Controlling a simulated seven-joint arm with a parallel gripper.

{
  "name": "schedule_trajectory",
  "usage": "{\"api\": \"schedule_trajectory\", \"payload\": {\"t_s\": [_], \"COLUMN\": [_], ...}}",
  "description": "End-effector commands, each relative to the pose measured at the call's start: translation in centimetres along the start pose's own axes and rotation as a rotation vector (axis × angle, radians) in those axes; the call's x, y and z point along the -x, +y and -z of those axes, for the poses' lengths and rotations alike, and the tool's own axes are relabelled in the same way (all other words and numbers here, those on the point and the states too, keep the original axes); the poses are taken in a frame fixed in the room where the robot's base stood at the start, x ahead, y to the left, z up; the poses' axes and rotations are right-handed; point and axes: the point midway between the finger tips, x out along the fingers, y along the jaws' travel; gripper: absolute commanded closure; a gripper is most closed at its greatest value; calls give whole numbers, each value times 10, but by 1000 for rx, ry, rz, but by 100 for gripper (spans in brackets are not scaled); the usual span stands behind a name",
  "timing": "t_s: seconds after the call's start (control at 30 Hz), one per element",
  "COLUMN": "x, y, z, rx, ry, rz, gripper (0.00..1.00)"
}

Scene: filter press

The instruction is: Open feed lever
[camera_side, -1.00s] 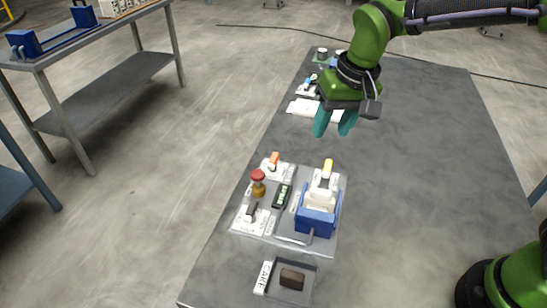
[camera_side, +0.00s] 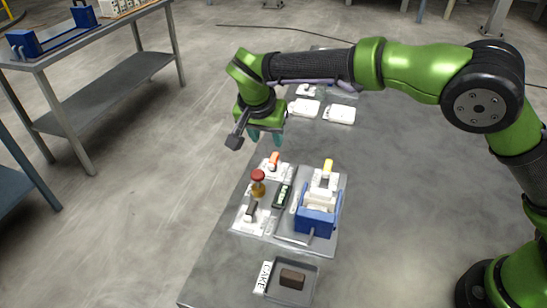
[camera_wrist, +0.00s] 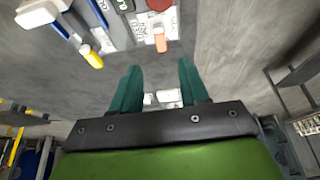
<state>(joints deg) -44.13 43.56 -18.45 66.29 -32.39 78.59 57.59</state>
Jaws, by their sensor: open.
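My gripper (camera_side: 265,137) is open and empty, with its teal fingers pointing down above the far end of the filter press panel (camera_side: 250,228). An orange-handled lever (camera_side: 273,160) stands at that end, just below and apart from the fingers. In the wrist view, the orange lever (camera_wrist: 160,42) lies ahead of the gap between the fingertips (camera_wrist: 159,70). A yellow-handled lever (camera_side: 328,166) is to its right, behind the blue and white press (camera_side: 316,222). A dark-handled lever (camera_side: 251,209) is nearer the front. I cannot read which label says feed.
A red-topped knob (camera_side: 258,176) stands close in front of the orange lever. A tray (camera_side: 312,272) with a dark brown block (camera_side: 292,279) lies in front of the panel. The table (camera_side: 400,200) right of the panel is clear.

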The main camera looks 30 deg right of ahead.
Motion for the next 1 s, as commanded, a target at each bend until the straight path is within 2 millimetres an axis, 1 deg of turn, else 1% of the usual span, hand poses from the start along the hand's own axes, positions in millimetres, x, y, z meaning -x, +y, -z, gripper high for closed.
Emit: {"api": "schedule_trajectory", "payload": {"t_s": [0.03,0.1,0.3,0.4,0.5,0.67,0.93,0.97,1.0], "x": [-12,-28,-70,-86,-97,-106,-106,-106,-106], "y": [0,1,0,0,0,0,-1,-1,0], "z": [0,0,0,0,0,0,0,0,0], "rx": [0,0,-1,1,0,0,0,1,1], "ry": [-1,-2,-2,-1,-1,-1,-1,-1,-1], "rz": [-4,-4,-3,-1,0,1,2,2,2], "gripper": [55,55,55,55,55,55,55,58,64]}}
